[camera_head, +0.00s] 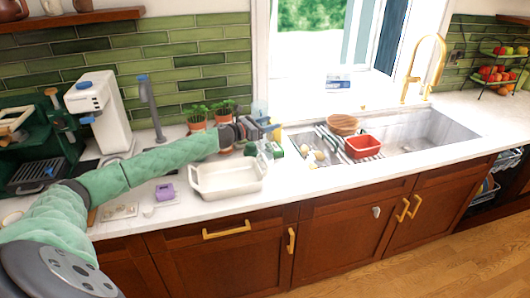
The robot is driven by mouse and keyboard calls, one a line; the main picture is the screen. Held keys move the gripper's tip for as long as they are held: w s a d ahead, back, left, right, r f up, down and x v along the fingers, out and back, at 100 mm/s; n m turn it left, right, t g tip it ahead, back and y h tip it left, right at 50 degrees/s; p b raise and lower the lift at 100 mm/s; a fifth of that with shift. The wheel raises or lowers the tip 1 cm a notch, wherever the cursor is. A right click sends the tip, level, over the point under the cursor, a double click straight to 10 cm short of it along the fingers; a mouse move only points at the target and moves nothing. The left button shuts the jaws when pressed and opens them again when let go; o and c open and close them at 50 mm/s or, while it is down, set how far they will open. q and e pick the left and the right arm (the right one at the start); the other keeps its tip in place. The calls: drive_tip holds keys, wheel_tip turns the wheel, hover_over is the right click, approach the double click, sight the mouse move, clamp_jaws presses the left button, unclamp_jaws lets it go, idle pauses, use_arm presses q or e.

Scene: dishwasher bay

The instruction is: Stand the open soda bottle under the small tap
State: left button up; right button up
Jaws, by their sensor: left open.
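My left gripper (268,128) is open over the counter, just left of the sink. Small green items (264,149) are below it, too small to identify; I cannot tell whether one is the soda bottle. I cannot make out the open soda bottle for certain. A slim grey tap (147,92) stands at the back of the counter, right of a white machine (100,112); my left arm hides the area in front of its base. My right gripper is out of view.
A white baking dish (228,187) stands in front of the gripper. Potted herbs (197,122) stand behind the arm. The sink (428,132) holds a red basket (362,147) and a brown bowl (343,124), with a tall gold tap (411,78) behind.

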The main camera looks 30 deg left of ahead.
use_arm(q)
drive_tip(key=shift+w+d, duration=0.1)
drive_tip(key=shift+w, duration=0.2)
clamp_jaws()
drive_tip(key=shift+r, duration=0.15)
